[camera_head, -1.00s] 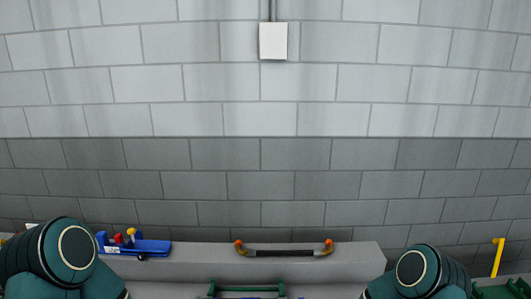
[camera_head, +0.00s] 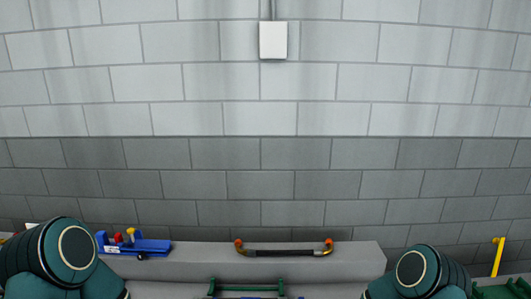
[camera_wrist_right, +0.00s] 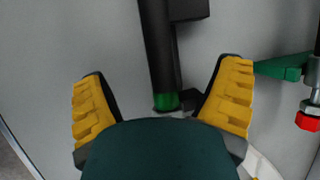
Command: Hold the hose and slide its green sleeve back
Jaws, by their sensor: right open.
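In the right wrist view a black hose (camera_wrist_right: 157,45) runs down from the top edge, with a green sleeve (camera_wrist_right: 166,101) around its lower part. The sleeve's lower end meets a pale metal part. My right gripper (camera_wrist_right: 163,75), with yellow ridged fingers, is open, one finger on each side of the hose. Both fingers appear clear of the hose; their depth relative to it is hard to judge. My own teal wrist hides what lies below. My left gripper is outside both views; only teal arm parts show in the head view.
A dark bar with orange ends (camera_head: 285,251) lies on a grey ledge (camera_head: 190,260). A blue device (camera_head: 150,246) sits left on it. A green frame (camera_head: 247,290) is at the bottom edge. In the wrist view, a green arm (camera_wrist_right: 283,66) and red-tipped fitting (camera_wrist_right: 308,121) stand right of the gripper.

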